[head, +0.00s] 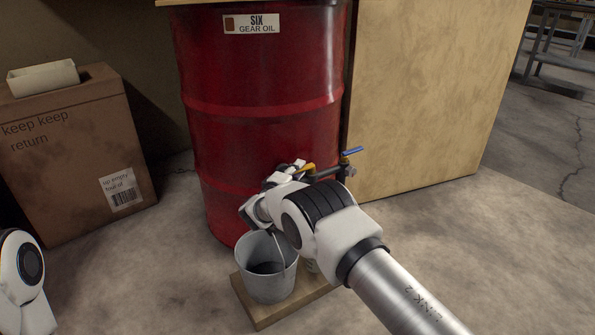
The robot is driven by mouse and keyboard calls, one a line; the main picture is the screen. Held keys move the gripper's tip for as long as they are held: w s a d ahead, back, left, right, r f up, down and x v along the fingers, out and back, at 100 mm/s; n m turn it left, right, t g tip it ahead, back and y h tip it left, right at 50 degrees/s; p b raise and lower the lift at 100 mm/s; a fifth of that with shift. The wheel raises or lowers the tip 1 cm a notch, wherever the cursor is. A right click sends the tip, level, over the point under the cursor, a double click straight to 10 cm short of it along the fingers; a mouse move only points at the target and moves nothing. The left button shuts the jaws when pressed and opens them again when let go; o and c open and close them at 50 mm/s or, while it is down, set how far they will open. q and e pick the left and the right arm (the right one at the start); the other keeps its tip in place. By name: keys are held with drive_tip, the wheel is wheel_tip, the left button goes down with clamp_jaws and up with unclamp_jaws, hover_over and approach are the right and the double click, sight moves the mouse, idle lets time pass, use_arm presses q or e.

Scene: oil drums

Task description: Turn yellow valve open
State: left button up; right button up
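The yellow valve (308,168) is a small lever low on the front of a red drum (262,100) labelled SIX GEAR OIL. My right arm reaches in from the lower right, and its gripper (296,166) is right at the yellow lever, on its left side. The wrist hides most of the gripper and the valve body, so I cannot tell whether the fingers touch the lever or are closed. My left gripper is out of view; only a white part of my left arm shows at the lower left.
A blue-handled valve (351,152) on a dark pipe is just right of the yellow one. A metal bucket (267,268) stands on a wooden board (262,312) below. A cardboard box (75,155) is at the left, a tan panel (430,90) at the right. The right floor is clear.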

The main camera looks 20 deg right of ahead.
drive_tip(key=v, duration=0.7)
drive_tip(key=shift+s, duration=0.2)
drive_tip(key=shift+a, duration=0.15)
